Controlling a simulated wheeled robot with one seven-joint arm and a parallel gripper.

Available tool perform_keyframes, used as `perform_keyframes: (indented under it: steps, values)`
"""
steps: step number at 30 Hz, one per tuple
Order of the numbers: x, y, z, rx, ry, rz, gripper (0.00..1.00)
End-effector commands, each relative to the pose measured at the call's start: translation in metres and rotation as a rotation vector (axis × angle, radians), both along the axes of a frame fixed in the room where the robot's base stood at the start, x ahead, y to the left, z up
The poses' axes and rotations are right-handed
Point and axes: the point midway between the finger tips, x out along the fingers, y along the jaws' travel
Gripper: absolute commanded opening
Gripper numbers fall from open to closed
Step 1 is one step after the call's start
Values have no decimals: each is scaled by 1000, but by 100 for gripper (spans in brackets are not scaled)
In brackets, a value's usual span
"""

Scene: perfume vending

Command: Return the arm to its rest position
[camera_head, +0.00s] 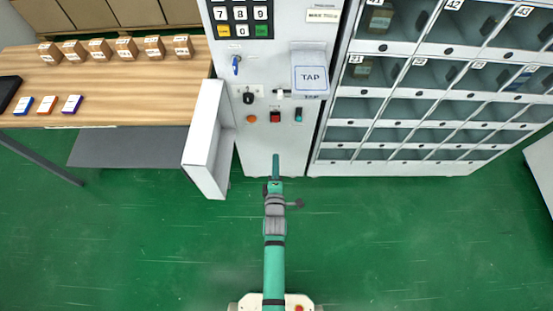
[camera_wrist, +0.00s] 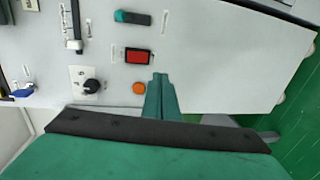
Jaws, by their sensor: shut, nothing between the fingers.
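My gripper (camera_head: 276,158) is at the end of my green arm, which reaches straight forward to the front of the white vending machine panel (camera_head: 262,145). In the wrist view my gripper (camera_wrist: 161,78) is shut and empty, its two green fingers together. The fingertips appear just below the red button (camera_wrist: 137,56) and beside the orange button (camera_wrist: 139,88). Whether they touch the panel I cannot tell. In the head view the red button (camera_head: 275,117) lies above the fingertips.
An open white door (camera_head: 206,140) juts out left of the panel. The wooden table (camera_head: 130,102) holds several small boxes. A rack of numbered compartments (camera_head: 400,107) stands right. The panel also has a black knob (camera_head: 248,97) and TAP reader (camera_head: 311,79). The green floor (camera_head: 400,245) is clear.

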Motion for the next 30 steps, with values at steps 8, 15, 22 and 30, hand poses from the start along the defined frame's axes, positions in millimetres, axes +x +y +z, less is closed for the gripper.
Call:
perform_keyframes:
  steps: [8,15,22,30]
  values:
    - [0,2,0,0,0,4,0]
    - [-10,2,-1,29,5,-1,0]
    - [-82,-1,4,266,23,-47,0]
    - [-181,-5,33,633,44,-122,0]
